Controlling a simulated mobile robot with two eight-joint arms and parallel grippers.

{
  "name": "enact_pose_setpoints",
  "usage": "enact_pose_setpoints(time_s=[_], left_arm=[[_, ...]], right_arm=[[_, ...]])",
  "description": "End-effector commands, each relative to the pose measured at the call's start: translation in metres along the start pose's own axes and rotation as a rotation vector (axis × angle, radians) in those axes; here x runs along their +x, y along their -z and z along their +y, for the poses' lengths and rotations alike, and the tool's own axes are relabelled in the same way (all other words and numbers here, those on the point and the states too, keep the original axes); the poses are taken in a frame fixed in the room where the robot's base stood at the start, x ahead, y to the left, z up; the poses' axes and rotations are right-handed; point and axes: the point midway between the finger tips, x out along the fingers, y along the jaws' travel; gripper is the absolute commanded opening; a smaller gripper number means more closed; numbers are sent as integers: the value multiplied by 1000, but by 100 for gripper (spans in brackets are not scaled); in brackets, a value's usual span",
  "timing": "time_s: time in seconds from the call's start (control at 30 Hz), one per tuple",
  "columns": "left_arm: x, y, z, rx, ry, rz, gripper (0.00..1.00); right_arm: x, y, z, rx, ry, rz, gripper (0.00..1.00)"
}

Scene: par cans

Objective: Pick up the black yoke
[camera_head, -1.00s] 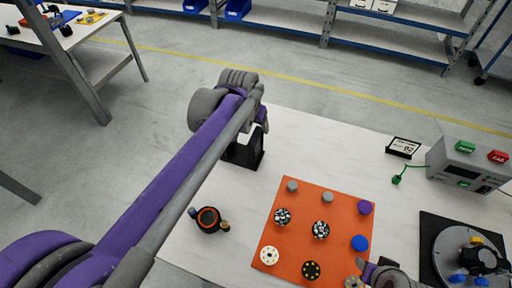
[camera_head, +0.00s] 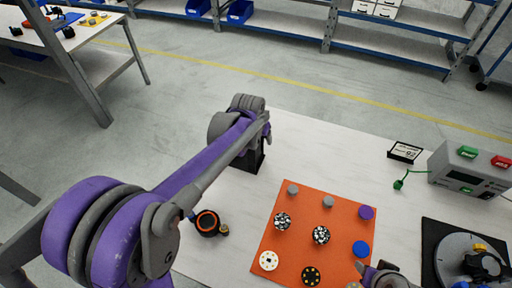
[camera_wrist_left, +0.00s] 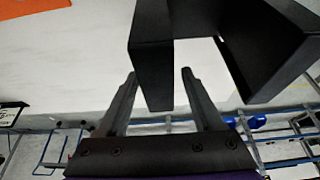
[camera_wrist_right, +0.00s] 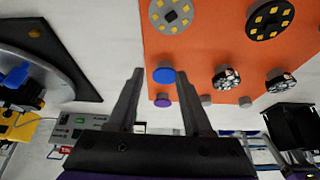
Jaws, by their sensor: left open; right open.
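The black yoke (camera_head: 256,163) stands at the back left of the white table, partly hidden behind my left arm in the head view. It is a folded black bracket with flat plates, seen close in the left wrist view (camera_wrist_left: 153,60). My left gripper (camera_wrist_left: 158,76) is open, and one yoke plate shows between its fingertips; I cannot tell whether they touch it. In the head view the left fingers are hidden by the wrist. My right gripper (camera_wrist_right: 154,74) is open above the orange mat's edge, with a blue round piece (camera_wrist_right: 163,75) showing between its fingers.
The orange mat (camera_head: 300,240) holds several round parts. A black-orange ring part (camera_head: 207,222) lies left of it. At right are a sign (camera_head: 404,152), a control box (camera_head: 468,170) and a turntable (camera_head: 462,250). White table is clear behind the mat.

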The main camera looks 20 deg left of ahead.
Motion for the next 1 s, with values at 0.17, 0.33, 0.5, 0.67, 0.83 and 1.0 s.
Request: enact_pose_setpoints(time_s=[0.17, 0.33, 0.5, 0.67, 0.83, 1.0], left_arm=[[0, 0, 0, 0, 0, 0, 46], [0, 0, 0, 0, 0, 0, 15], [0, 0, 0, 0, 0, 0, 0], [-1, 0, 0, 0, 0, 0, 0], [-2, 0, 0, 0, 0, 0, 0], [-12, 5, 0, 0, 0, 0, 0]], right_arm=[[0, 0, 0, 0, 0, 0, 50], [0, 0, 0, 0, 0, 0, 50], [0, 0, 0, 0, 0, 0, 50], [0, 0, 0, 0, 0, 0, 50], [0, 0, 0, 0, 0, 0, 50], [-2, 1, 0, 0, 0, 1, 50]])
